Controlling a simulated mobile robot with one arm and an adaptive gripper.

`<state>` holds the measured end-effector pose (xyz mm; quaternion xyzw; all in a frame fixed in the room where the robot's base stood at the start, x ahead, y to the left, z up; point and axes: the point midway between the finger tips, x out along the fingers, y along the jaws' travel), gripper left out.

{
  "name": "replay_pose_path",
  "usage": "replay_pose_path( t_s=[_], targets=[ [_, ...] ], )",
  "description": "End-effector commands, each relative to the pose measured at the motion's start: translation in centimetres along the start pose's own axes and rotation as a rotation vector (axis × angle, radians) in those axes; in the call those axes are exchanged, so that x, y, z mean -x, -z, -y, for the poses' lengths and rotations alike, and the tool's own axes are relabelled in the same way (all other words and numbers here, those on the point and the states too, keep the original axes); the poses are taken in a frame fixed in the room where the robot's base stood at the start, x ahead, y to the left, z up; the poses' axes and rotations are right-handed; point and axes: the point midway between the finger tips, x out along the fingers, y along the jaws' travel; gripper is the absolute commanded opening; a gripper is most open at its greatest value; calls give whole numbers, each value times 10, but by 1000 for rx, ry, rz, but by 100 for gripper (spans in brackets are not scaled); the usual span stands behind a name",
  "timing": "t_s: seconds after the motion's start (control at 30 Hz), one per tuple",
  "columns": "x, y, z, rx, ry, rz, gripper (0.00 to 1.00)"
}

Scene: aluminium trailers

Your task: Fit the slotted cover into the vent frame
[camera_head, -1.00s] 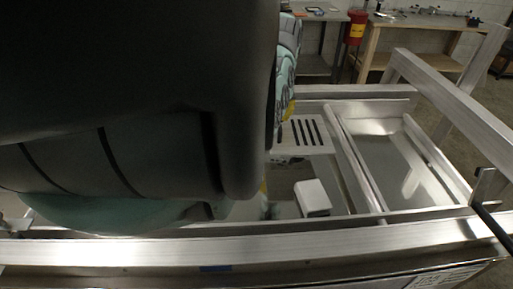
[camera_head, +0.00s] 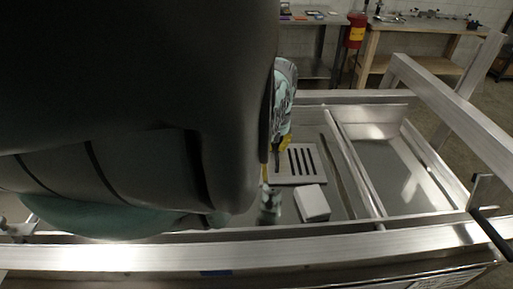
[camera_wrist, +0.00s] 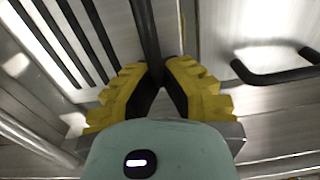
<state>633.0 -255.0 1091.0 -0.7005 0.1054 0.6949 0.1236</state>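The slotted cover (camera_head: 322,167) is a pale metal plate with several dark slots. It lies low inside the trailer, right of my arm in the head view, and its slots fill the upper left of the wrist view (camera_wrist: 52,52). My gripper (camera_wrist: 159,66) has yellow ridged fingertips closed on either side of a dark upright bar (camera_wrist: 146,30), apparently the cover's handle. In the head view my arm hides most of the gripper and the cover's left side. The vent frame cannot be told apart from the cover, so I cannot tell whether the cover is seated.
A white block (camera_head: 312,203) sits just in front of the cover. A trailer rail (camera_head: 355,165) runs to the right of it, and the long front rail (camera_head: 350,240) crosses nearer. A dark bent handle (camera_wrist: 275,72) shows at right in the wrist view. Workbenches stand behind.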

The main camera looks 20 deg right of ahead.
Motion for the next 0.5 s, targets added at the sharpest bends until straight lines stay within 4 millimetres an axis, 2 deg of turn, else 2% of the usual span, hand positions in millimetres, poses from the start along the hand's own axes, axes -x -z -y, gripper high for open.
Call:
replay_pose_path(
  t_s=[0.2,0.23,0.5],
  targets=[
    [0,0,-1,-1,-1,-2,0],
    [0,0,-1,-1,-1,-2,8],
    [0,0,-1,-1,0,-1,34]
  ],
)
